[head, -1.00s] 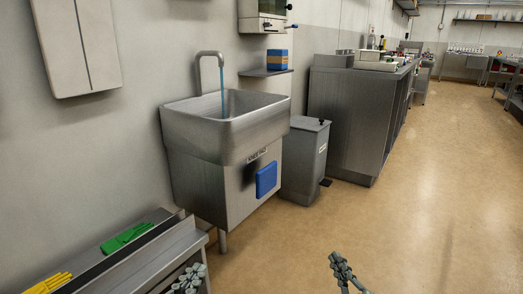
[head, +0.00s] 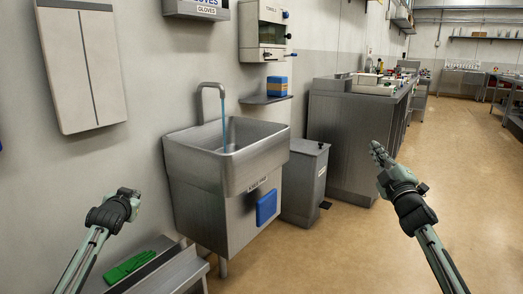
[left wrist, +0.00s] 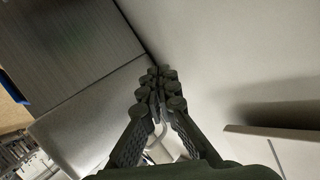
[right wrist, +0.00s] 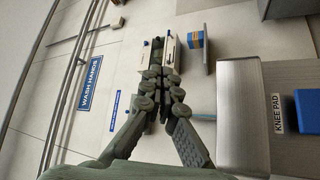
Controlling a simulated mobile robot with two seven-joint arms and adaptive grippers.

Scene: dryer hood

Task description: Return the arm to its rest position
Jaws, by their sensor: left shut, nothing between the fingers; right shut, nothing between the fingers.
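My left gripper (head: 128,194) is raised at the lower left of the head view, in front of the wall and left of the sink. In the left wrist view its fingers (left wrist: 158,80) meet, with nothing between them. My right gripper (head: 378,150) is raised at the right of the head view, over open floor and apart from the counter. In the right wrist view its fingers (right wrist: 157,75) are together and empty. Both arms reach in from the bottom of the head view.
A steel sink (head: 205,161) with running water from its tap stands at the wall. A bin (head: 304,183) and a steel counter (head: 340,145) stand to its right. A low rack with a green item (head: 130,266) is at lower left. The floor on the right is clear.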

